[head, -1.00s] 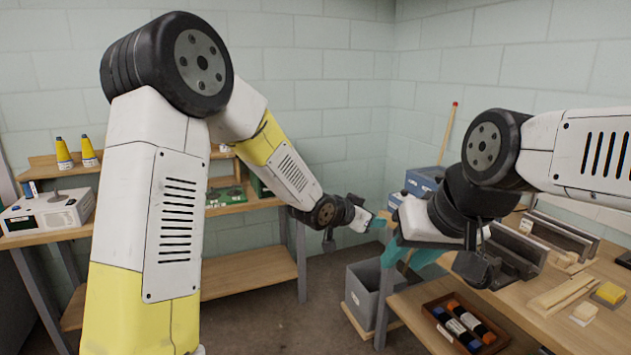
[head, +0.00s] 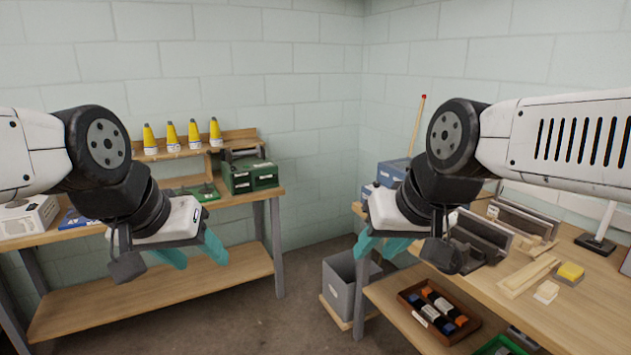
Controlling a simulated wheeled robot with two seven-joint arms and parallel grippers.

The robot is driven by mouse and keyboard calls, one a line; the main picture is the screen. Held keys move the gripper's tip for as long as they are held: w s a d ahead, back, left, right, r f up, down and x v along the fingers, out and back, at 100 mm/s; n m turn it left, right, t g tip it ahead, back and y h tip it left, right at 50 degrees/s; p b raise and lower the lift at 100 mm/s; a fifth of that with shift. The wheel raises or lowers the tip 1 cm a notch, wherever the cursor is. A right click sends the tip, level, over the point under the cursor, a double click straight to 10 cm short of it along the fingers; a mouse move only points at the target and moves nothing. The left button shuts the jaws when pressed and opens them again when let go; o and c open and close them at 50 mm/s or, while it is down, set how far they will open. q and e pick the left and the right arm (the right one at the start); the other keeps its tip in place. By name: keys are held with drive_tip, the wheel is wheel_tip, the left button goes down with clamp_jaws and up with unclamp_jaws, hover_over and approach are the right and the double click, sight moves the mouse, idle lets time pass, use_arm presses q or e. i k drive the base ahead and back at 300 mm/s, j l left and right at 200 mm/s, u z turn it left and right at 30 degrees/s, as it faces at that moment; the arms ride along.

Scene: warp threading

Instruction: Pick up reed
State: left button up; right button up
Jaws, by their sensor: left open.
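No part in view can be told for sure as the reed. Long dark grey bar-like pieces (head: 527,217) stand on the right bench and could be it; my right arm partly covers them. My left gripper (head: 192,254) is open and empty, its teal fingers apart, in the air in front of the left bench. My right gripper (head: 381,249) has its teal fingers spread, empty, in the air at the left end of the right bench, apart from the bars.
The left bench (head: 150,297) carries yellow cones (head: 172,136) and a green box (head: 250,177). A tray of spools (head: 410,295) sits lower.

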sight(500, 237)
drive_tip(key=z, duration=1.35)
drive_tip(key=i+l, duration=0.15)
drive_tip(key=l, duration=0.15)
drive_tip(key=i+l, duration=0.15)
drive_tip(key=l, duration=0.15)
drive_tip(key=i+l+u, duration=0.1)
drive_tip(key=i+u, duration=0.25)
drive_tip(key=i, duration=0.25)
drive_tip(key=i+u, duration=0.25)
drive_tip(key=i, duration=0.3)
